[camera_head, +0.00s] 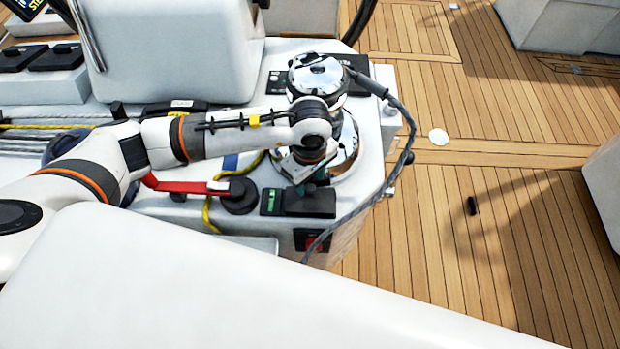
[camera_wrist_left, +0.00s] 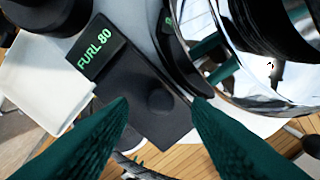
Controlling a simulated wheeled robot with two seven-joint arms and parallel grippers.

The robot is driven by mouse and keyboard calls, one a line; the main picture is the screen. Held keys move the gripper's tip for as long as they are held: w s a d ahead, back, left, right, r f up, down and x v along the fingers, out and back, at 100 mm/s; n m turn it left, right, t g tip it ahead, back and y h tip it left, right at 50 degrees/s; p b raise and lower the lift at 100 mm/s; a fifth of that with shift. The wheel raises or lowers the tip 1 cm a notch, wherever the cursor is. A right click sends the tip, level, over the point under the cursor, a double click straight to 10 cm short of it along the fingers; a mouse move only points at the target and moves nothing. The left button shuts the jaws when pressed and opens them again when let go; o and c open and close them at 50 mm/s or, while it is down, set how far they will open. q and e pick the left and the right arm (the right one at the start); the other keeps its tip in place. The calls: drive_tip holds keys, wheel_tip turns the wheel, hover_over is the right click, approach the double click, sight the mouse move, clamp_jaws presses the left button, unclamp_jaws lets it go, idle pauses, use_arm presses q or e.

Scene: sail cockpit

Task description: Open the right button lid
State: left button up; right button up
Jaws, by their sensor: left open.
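A black button lid (camera_head: 309,203) lies flat, apparently closed, beside a green-lettered display on the white console, in front of the chrome winch (camera_head: 343,150). In the left wrist view the lid (camera_wrist_left: 150,122) shows a rounded bump at its middle, next to a display reading "FURL 80" (camera_wrist_left: 98,58). My left gripper (camera_head: 301,187) is just above the lid's back-left part, close to the winch base. In the wrist view its two dark green fingers (camera_wrist_left: 160,108) are spread on either side of the lid, with nothing between them. Whether they touch the lid I cannot tell. My right gripper is not in view.
A red-handled lever with a black round base (camera_head: 238,195) stands left of the lid. More black lids (camera_head: 40,57) sit at upper left. Open teak deck (camera_head: 450,220) lies to the right.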

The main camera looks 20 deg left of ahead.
use_arm(q)
drive_tip(key=shift+f, duration=1.1)
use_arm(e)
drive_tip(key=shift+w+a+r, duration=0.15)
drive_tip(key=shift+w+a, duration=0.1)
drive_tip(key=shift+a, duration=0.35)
use_arm(q)
clamp_jaws()
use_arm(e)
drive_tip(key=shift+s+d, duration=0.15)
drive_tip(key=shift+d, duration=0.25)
